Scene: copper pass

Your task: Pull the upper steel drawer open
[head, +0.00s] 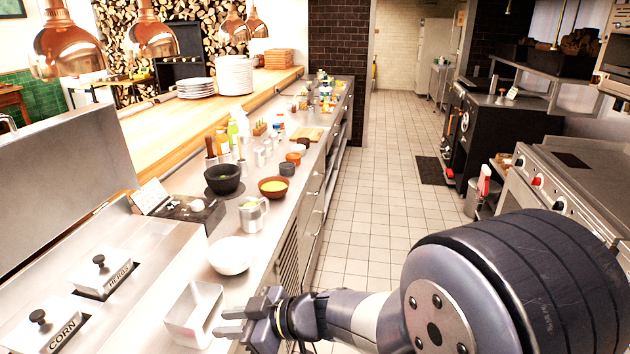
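The steel counter front (290,250) runs away from me on the left of the aisle. Beyond a louvred panel it has steel drawer fronts (311,205) with small bar handles, seen at a steep angle; they look shut. Which one is the upper drawer is hard to tell. My gripper (228,322) is at the bottom centre, pointing left, close to the counter's near edge and beside a white rectangular tub. Its two fingers are apart with nothing between them. It is well nearer to me than the drawer fronts.
On the counter are the white tub (193,314), a white bowl (230,255), a metal jug (253,215), a brown bowl (273,188) and a black bowl (223,179). A steel range (560,190) stands right. The tiled aisle (372,200) between is clear.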

